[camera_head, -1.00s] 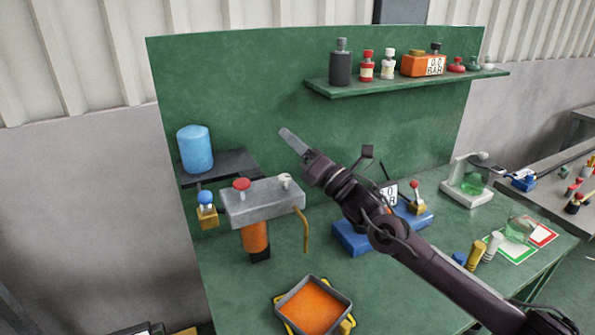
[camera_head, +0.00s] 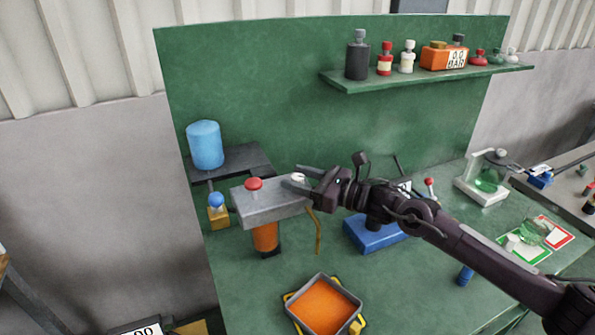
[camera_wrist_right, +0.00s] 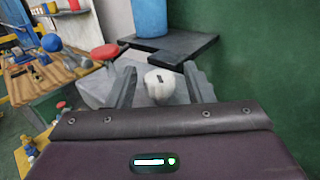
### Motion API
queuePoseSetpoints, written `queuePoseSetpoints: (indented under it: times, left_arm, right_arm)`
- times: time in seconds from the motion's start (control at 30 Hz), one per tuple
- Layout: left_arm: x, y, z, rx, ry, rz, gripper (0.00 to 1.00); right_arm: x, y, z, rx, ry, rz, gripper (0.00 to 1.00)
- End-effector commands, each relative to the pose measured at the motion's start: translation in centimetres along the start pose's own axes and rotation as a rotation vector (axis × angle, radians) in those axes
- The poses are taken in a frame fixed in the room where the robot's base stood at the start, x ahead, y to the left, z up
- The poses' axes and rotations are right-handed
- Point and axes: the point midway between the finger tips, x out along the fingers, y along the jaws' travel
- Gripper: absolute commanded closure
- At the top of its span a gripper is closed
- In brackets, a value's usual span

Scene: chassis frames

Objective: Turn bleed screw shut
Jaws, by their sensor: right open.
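The bleed screw seems to be the small white knob (camera_head: 299,177) on top of the grey block (camera_head: 262,211), at its right end. In the right wrist view the white knob (camera_wrist_right: 160,84) has a dark slot and sits between the two fingers, with a visible gap on each side. My right gripper (camera_head: 299,177) is open around the knob, its fingers just over the block's top. It also shows in the right wrist view (camera_wrist_right: 158,86). A red knob (camera_head: 254,184) stands on the block's left end. My left gripper is not in view.
A blue cylinder (camera_head: 205,145) stands on a dark shelf (camera_head: 240,160) behind the block. A thin brass pipe (camera_head: 318,236) hangs from the block's right side. A tray of orange liquid (camera_head: 323,304) lies in front. A blue device (camera_head: 375,236) is partly behind my right arm.

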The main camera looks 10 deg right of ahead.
Motion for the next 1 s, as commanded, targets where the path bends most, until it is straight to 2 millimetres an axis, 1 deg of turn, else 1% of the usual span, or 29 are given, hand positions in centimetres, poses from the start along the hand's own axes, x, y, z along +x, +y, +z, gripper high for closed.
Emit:
queuePoseSetpoints:
  times: [0.03,0.13,0.33,0.37,0.6,0.7,0.87,1.0]
  left_arm:
    - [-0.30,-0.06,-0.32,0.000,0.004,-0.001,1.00]
    - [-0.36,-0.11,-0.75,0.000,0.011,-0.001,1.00]
    - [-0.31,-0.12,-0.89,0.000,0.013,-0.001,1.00]
    - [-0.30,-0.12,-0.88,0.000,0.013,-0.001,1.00]
    - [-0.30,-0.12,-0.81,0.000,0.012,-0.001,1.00]
    - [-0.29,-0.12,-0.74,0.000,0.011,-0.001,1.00]
    - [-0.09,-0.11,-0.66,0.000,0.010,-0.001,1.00]
    - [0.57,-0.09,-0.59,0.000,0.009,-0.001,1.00]
  right_arm:
    - [0.36,0.01,0.16,0.000,0.000,0.000,0.53]
    - [0.67,0.00,0.04,-0.001,0.000,0.000,0.53]
    - [0.69,0.00,-0.04,-0.001,0.001,-0.001,0.53]
    - [0.68,0.00,-0.04,-0.001,0.000,-0.001,0.54]
    - [0.66,-0.02,-0.03,-0.001,0.000,-0.001,0.86]
    - [0.66,-0.02,-0.02,-0.001,0.000,-0.001,0.96]
    - [0.64,-0.02,-0.10,-0.001,0.000,-0.010,0.96]
    - [0.62,0.03,-0.28,0.000,0.000,-0.043,0.96]
